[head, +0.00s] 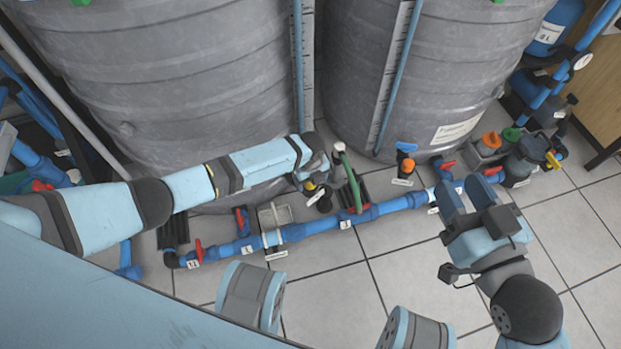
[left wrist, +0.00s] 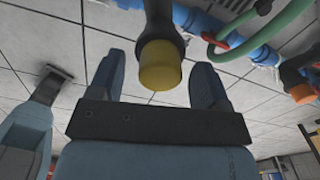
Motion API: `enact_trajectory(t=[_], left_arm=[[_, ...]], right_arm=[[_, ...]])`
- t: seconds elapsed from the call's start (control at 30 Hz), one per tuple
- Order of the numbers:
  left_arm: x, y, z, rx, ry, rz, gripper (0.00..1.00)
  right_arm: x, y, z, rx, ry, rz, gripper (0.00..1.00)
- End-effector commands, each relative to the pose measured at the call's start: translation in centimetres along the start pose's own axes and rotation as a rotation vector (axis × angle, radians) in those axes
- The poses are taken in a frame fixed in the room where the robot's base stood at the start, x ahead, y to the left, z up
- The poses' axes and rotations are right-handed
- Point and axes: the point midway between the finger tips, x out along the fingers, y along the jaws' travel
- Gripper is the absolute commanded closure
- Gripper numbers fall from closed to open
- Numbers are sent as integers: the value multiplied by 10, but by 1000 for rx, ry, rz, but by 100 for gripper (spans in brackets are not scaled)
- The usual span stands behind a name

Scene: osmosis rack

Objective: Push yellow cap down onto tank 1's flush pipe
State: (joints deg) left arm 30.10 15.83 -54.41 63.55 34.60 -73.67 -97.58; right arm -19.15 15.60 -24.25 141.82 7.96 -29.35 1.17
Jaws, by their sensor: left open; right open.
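The yellow cap (left wrist: 160,66) sits at the end of a dark flush pipe (left wrist: 158,18) in the left wrist view. In the head view the yellow cap (head: 309,186) is small and partly hidden by my left gripper (head: 314,176), beside the first tank's base. My left gripper (left wrist: 158,82) is open, with one finger on each side of the cap and visible gaps between. How firmly the cap is seated cannot be told. My right gripper (head: 470,194) is open and empty, over the floor at the right, away from the cap.
The grey tank (head: 180,80) rises behind my left gripper, with a second tank (head: 440,70) to its right. A blue pipe (head: 385,208) with red valve handles runs along the floor. A green hose (head: 349,180) stands close to my left gripper. An orange-capped pipe (head: 408,166) is farther right.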

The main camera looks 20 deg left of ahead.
Motion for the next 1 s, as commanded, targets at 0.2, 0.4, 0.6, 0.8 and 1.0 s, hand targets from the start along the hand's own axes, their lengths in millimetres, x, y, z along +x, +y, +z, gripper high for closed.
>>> enact_trajectory(t=[0.2,0.4,0.6,0.8,1.0], left_arm=[[-17,0,1,0,-1,-2,29],[-68,0,0,1,-1,-3,29],[-110,0,1,0,-2,-2,29],[-133,0,0,0,0,-1,29],[-138,0,0,0,0,1,29]], right_arm=[[-4,-8,8,101,-53,-2,57],[-9,-15,-10,172,-28,11,57],[-10,-14,-40,163,76,29,57],[-12,-14,-54,157,133,38,57],[-13,-14,-57,155,151,40,57]])
